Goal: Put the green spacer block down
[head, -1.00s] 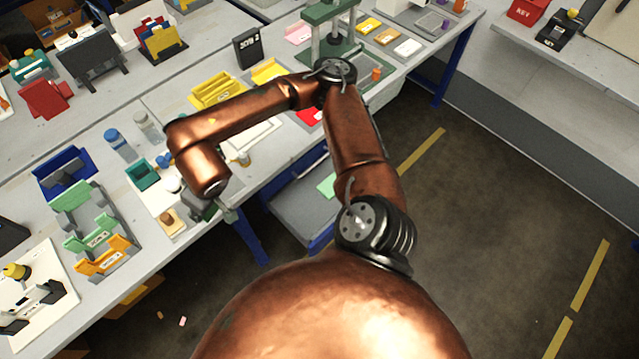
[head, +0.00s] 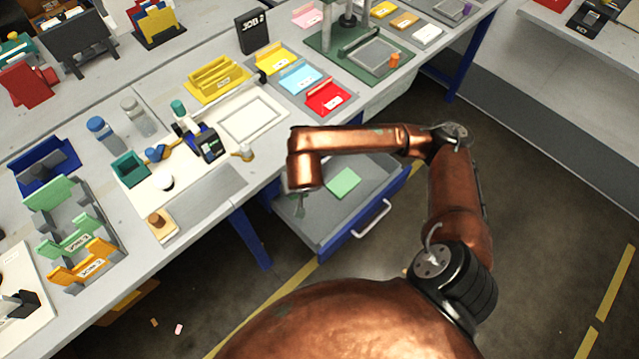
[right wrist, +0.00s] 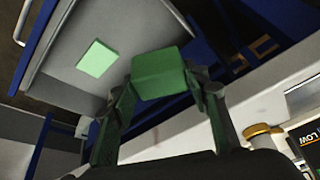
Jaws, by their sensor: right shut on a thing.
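The green spacer block (right wrist: 160,73) is a dark green block between the fingertips of my right gripper (right wrist: 158,90), which is shut on it. In the head view my right gripper (head: 298,200) hangs below the copper wrist, near the left side of the open drawer (head: 325,232); the block is hard to make out there. In the right wrist view the block overlaps the edge of the drawer (right wrist: 70,100), and its height above it cannot be told. My left gripper is not in view.
A flat light green piece (head: 343,182) lies in the drawer, with bare grey floor around it. The bench edge (head: 200,240) runs along the left. On the bench are a white tray (head: 250,120), a red card (head: 325,98) and a yellow holder (head: 215,80).

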